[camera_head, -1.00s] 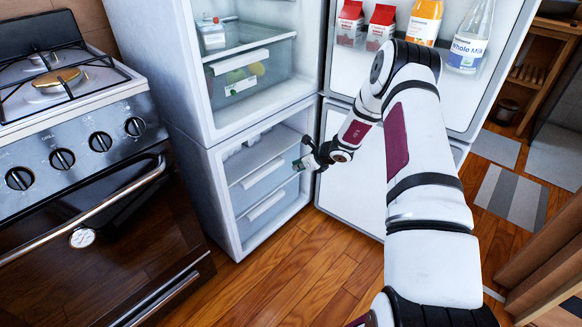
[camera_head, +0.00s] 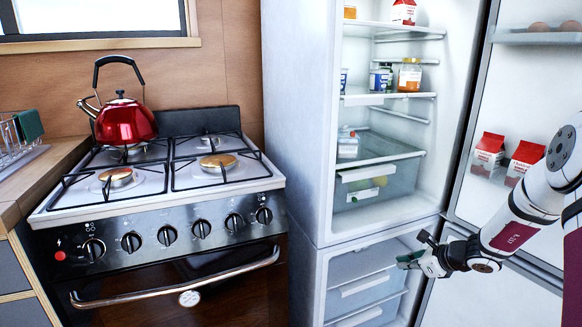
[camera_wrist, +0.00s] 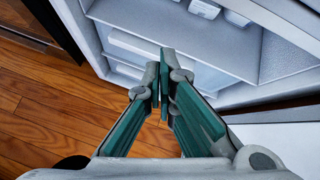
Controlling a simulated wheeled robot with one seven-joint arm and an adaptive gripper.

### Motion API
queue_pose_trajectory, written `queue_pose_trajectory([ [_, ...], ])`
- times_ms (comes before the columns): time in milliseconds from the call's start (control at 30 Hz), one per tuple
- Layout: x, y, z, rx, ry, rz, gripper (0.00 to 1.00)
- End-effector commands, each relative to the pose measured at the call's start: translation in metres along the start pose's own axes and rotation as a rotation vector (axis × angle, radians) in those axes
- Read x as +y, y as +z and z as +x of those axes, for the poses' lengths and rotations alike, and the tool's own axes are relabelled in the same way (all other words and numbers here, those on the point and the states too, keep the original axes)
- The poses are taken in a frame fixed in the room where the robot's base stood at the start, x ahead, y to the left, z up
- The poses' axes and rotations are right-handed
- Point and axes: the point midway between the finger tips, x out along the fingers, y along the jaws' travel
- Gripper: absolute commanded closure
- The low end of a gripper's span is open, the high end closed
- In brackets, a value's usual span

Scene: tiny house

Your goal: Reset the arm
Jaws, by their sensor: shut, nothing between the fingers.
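My gripper (camera_head: 410,258) is in front of the open lower compartment of the fridge, at the right of the head view. In the wrist view its two green-lined fingers (camera_wrist: 163,82) meet at the tips, with nothing between them. My arm reaches in from the right edge of the head view, passing in front of the open fridge doors. The fridge (camera_head: 298,130) stands open, and its lower drawers (camera_head: 366,290) lie behind my gripper. I cannot tell the exact gap between my fingertips and the drawers.
A stove (camera_head: 150,215) with a red kettle (camera_head: 125,122) stands left of the fridge. The open upper door (camera_head: 505,95) holds red cartons (camera_head: 488,152). Wooden floor (camera_wrist: 75,125) shows free at the left in the wrist view.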

Motion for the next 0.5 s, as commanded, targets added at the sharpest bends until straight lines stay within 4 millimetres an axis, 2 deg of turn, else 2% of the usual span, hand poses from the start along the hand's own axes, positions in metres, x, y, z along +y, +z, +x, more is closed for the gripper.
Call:
queue_pose_trajectory([
  [33, 0.012, 0.033, -0.014, -0.02, 0.03, -0.106, 1.0],
  [200, 0.066, 0.107, -0.059, -0.067, 0.146, -0.433, 1.0],
  [300, 0.103, 0.14, -0.088, -0.088, 0.219, -0.618, 1.0],
  [400, 0.142, 0.164, -0.119, -0.104, 0.289, -0.797, 1.0],
  [500, 0.181, 0.179, -0.151, -0.113, 0.365, -0.971, 1.0],
])
